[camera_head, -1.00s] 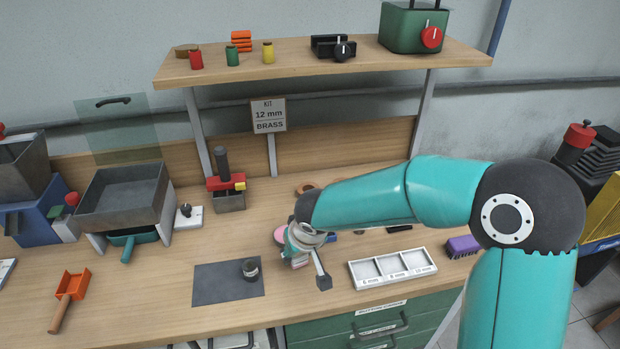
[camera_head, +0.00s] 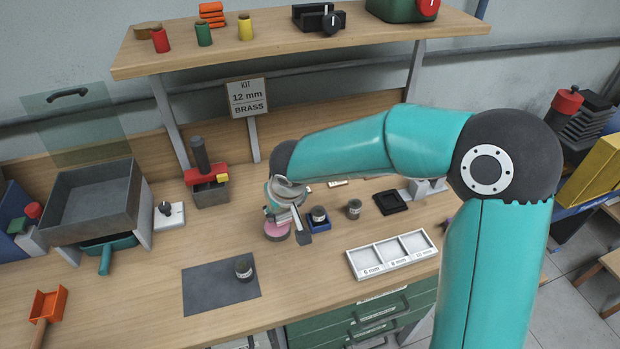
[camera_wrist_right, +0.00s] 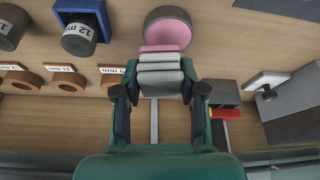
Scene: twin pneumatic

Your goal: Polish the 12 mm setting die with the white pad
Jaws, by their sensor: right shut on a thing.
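The right gripper (camera_head: 290,217) points down over the bench. In the wrist view the right gripper (camera_wrist_right: 160,92) is shut on a layered whitish pad (camera_wrist_right: 160,68) with a pink edge. The pad is beside a round pink-topped disc (camera_wrist_right: 168,32), which also shows in the head view (camera_head: 277,231); I cannot tell whether they touch. A dark die (camera_head: 319,213) stands upright in a blue holder (camera_head: 317,226), right of the gripper. In the wrist view this die (camera_wrist_right: 78,40) has a label reading "12 mm". The left gripper is not in view.
A white three-compartment tray (camera_head: 392,256) lies front right. A red-topped press (camera_head: 208,185) stands behind left. Brass rings (camera_wrist_right: 68,82) lie towards the back.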

